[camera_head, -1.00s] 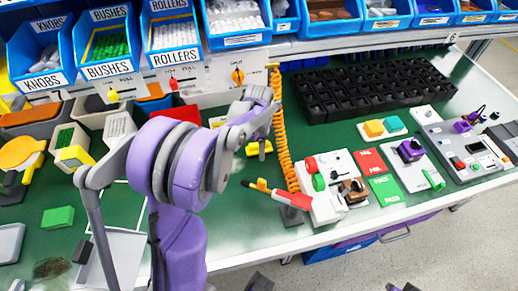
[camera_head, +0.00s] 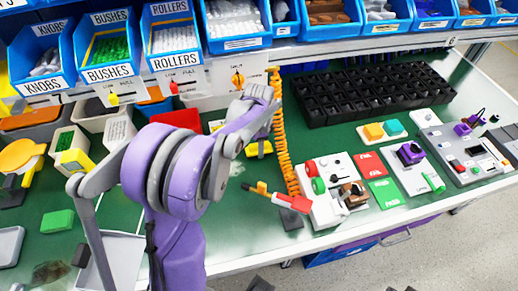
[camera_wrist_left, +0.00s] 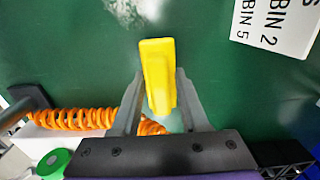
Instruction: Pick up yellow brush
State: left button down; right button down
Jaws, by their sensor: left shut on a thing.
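The yellow brush (camera_wrist_left: 158,75) is a bright yellow block in the left wrist view, between the two grey fingers of my left gripper (camera_wrist_left: 159,85). The gripper is shut on it over the green table top. In the head view the yellow brush (camera_head: 258,148) shows only in part below my left gripper (camera_head: 262,135), left of the orange coiled hose. The arm and gripper hide part of it there. I cannot tell how high it is above the table. My right gripper is not in view.
The orange coiled hose (camera_head: 282,130) hangs close to the right of my left gripper. A black grid tray (camera_head: 370,88) lies behind. Blue bins (camera_head: 108,48) line the shelf.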

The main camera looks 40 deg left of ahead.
pick_arm(q)
jog(key=shift+s+a+r, duration=0.15)
jog(key=shift+r, duration=0.4)
jog(key=shift+s+a+r, duration=0.1)
jog(key=shift+r, duration=0.45)
jog(key=s+a, duration=0.3)
jog(key=s, duration=0.1)
jog(key=s+a, duration=0.4)
jog(key=s, duration=0.1)
jog(key=s+a+b, duration=0.1)
jog(key=s+a, duration=0.2)
jog(key=s, duration=0.1)
jog(key=shift+s+a, duration=0.3)
jog(key=shift+a, duration=0.1)
